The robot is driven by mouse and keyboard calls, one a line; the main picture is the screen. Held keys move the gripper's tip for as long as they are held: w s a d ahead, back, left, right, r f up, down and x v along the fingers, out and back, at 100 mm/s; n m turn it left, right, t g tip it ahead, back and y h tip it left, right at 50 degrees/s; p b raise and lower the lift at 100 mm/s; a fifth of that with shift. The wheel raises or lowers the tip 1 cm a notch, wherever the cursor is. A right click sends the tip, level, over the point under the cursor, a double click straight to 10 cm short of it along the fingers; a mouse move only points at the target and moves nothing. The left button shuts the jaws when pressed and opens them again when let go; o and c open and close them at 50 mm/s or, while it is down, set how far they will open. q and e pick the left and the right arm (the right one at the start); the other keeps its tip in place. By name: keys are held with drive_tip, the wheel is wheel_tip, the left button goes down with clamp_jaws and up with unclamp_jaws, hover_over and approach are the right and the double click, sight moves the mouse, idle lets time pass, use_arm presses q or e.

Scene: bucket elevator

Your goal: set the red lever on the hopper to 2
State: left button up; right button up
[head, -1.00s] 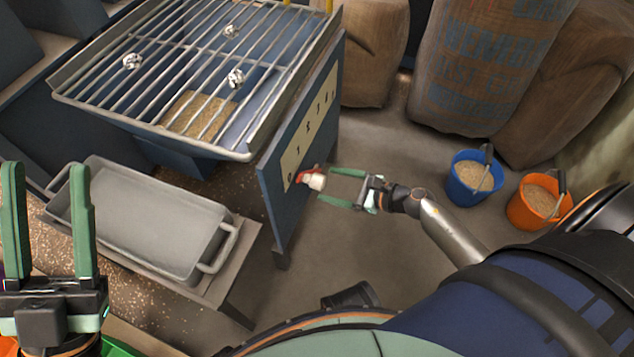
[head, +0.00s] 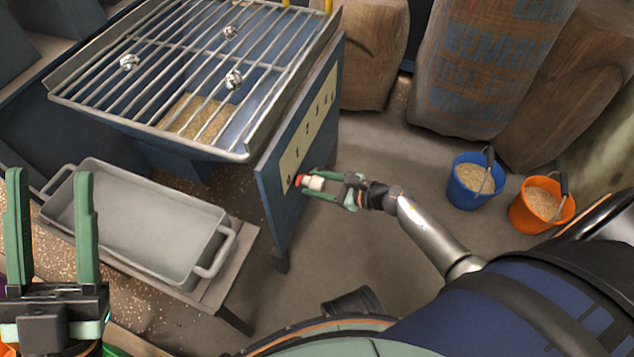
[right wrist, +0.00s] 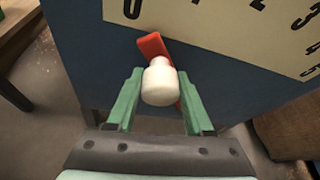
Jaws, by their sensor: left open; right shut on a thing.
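The hopper (head: 268,195) stands at centre left in the head view, with a blue side panel bearing a pale number scale (head: 308,122). Its red lever (head: 300,180) is low on the panel and ends in a white knob (head: 315,184). In the right wrist view the red lever (right wrist: 152,46) slants up and left, its tip just below the 0 (right wrist: 130,9). My right gripper (head: 309,184) is shut on the white knob (right wrist: 160,84), one finger on each side. My left gripper (head: 51,174) is open and empty at the lower left, away from the hopper.
A grey metal tray (head: 145,215) rests on a low bench left of the panel. Silvery balls lie on the hopper's grate (head: 190,75). A blue bucket (head: 473,183) and an orange bucket (head: 540,205) stand on the floor at right, before sacks (head: 490,70).

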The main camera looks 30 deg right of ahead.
clamp_jaws()
idle(0.4)
use_arm(q)
drive_tip(key=shift+d+r, duration=0.1)
drive_tip(key=shift+r, duration=0.05)
use_arm(e)
drive_tip(key=shift+r, duration=0.1)
